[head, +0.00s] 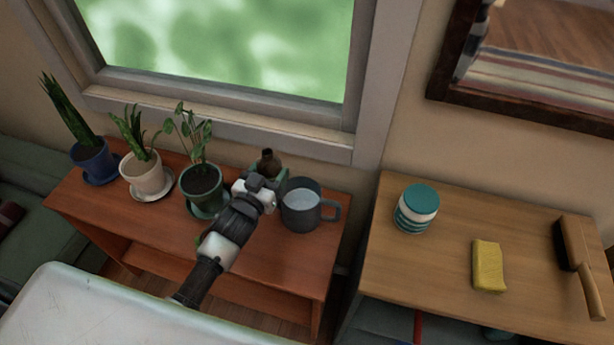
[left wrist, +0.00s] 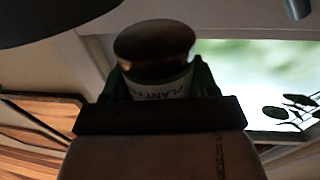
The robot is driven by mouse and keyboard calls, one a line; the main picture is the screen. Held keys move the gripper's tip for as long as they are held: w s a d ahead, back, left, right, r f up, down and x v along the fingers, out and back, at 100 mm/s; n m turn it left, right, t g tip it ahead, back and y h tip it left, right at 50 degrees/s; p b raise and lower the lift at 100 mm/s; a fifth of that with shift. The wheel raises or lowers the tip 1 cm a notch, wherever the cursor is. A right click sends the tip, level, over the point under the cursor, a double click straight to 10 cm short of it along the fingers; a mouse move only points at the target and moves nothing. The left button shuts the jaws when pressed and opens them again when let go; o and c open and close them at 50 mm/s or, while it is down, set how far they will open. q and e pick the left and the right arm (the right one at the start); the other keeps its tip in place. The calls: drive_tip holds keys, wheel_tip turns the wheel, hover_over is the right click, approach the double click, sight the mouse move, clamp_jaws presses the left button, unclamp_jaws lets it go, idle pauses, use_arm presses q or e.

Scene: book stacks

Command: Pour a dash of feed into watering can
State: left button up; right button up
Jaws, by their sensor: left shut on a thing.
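The watering can (head: 301,208) is a dark grey, mug-like vessel with a handle on its right, upright on the reddish wooden bench, with pale liquid inside. My left gripper (head: 268,174) is just behind and left of its rim, shut on a small brown feed bottle (head: 268,160). The bottle's dark neck points up in the head view. In the left wrist view the bottle (left wrist: 155,60) sits between the green fingers, with a white label partly reading "PLANT". I cannot see feed coming out. My right gripper is not in view.
Potted plants in blue (head: 93,160), cream (head: 147,177) and green (head: 203,190) pots stand left of the can. On the separate table (head: 440,250) are a striped jar (head: 416,210), a yellow sponge (head: 488,266) and a brush (head: 577,262). A window is behind the bench.

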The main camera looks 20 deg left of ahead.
use_arm(q)
drive_tip(key=shift+s+r, duration=0.1)
drive_tip(key=shift+r, duration=0.05)
drive_tip(key=shift+d, duration=0.1)
drive_tip(key=shift+d+r+m+g+p, duration=0.2)
drive_tip(key=shift+r+m+g+p, duration=0.1)
drive_tip(key=shift+m, duration=0.7)
drive_tip(key=shift+d+r+m+g+p, duration=0.2)
drive_tip(key=shift+d+r+m+p, duration=0.15)
drive_tip(key=shift+m, duration=0.4)
drive_tip(key=shift+d+r+m+g+p, duration=0.2)
drive_tip(key=shift+m+p, duration=0.2)
drive_tip(key=shift+m, duration=0.35)
drive_tip(key=shift+d+f+m+y, duration=0.4)
drive_tip(key=shift+f+m+y, duration=0.2)
drive_tip(key=shift+m, duration=0.2)
drive_tip(key=shift+f+m, duration=0.1)
drive_tip(key=shift+m, duration=0.3)
drive_tip(key=shift+f+m, duration=0.1)
drive_tip(key=shift+m, duration=0.2)
drive_tip(key=shift+a+f+m+g+y, duration=0.3)
drive_tip(key=shift+f+m+g+y, duration=0.1)
drive_tip(key=shift+m, duration=0.3)
idle(0.7)
drive_tip(key=shift+a+r+m+y+p, duration=0.25)
drive_tip(key=shift+r+m+p, duration=0.35)
drive_tip(key=shift+p, duration=0.6)
idle(1.2)
